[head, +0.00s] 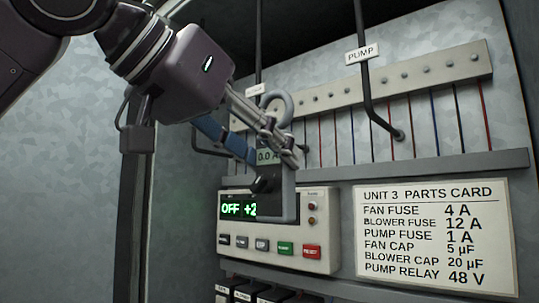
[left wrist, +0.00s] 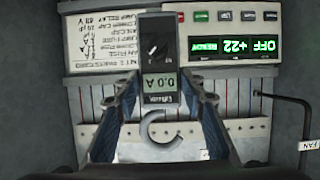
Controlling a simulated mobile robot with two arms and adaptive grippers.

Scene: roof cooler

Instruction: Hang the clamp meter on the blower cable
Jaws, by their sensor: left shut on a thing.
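The clamp meter (head: 280,198) is a dark grey box with a "0.0 A" display and a light grey, open hook-shaped jaw at its top. My left gripper (head: 271,156) is shut on it, one finger on each side, and holds it upright. The left wrist view shows the meter (left wrist: 158,50) between the fingers, its hook with a gap. Behind the hook in the head view, a dark cable (head: 258,45) hangs down; its small label (head: 257,90) is partly hidden and unreadable. I cannot tell whether hook and cable touch. My right gripper is out of view.
A PUMP-labelled cable (head: 360,85) bends into the panel at right. A FAN label (left wrist: 308,146) shows in the left wrist view. A control box (head: 235,238) reading "OFF +2" stands behind the meter, beside a parts card (head: 435,240). Thin wires line the back.

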